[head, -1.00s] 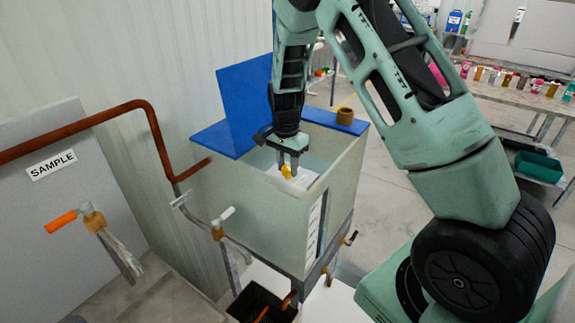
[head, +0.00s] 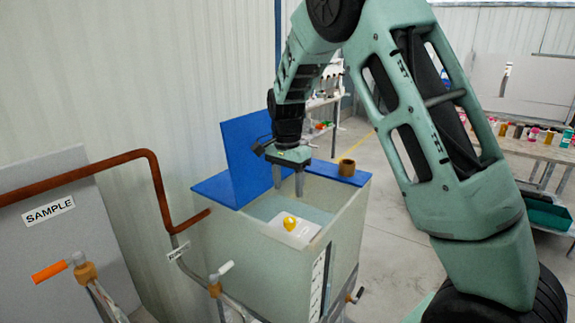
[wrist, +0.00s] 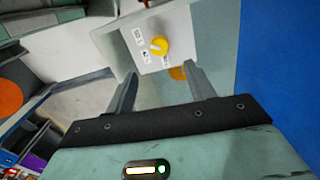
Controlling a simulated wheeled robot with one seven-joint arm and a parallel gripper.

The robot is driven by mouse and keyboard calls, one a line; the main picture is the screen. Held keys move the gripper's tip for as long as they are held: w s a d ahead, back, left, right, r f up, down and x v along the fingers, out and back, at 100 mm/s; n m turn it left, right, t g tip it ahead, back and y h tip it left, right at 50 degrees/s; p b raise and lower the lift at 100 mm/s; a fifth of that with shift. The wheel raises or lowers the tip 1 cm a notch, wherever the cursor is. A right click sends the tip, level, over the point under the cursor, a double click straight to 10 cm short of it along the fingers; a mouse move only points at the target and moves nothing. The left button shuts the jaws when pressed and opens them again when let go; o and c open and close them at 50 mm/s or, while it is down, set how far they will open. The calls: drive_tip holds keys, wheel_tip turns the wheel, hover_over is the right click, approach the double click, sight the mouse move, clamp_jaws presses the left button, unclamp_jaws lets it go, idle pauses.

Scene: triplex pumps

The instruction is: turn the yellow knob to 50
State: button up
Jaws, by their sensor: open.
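The yellow knob (head: 290,223) sits on a white panel (head: 300,232) inside the open tank (head: 255,250). In the wrist view the knob (wrist: 159,46) shows a pale pointer line, with small labels around it too small to read surely. My gripper (head: 288,188) is open and empty, above the knob and apart from it. In the wrist view its two fingers (wrist: 163,82) stand apart, with the knob beyond their tips.
A raised blue lid (head: 246,160) stands at the back of the tank. A rust-coloured pipe (head: 150,170) and orange-handled valve (head: 50,271) are at left.

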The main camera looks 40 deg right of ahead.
wheel_tip(320, 180, up, 7)
drive_tip(key=shift+b, duration=0.4)
drive_tip(key=shift+w, duration=0.1)
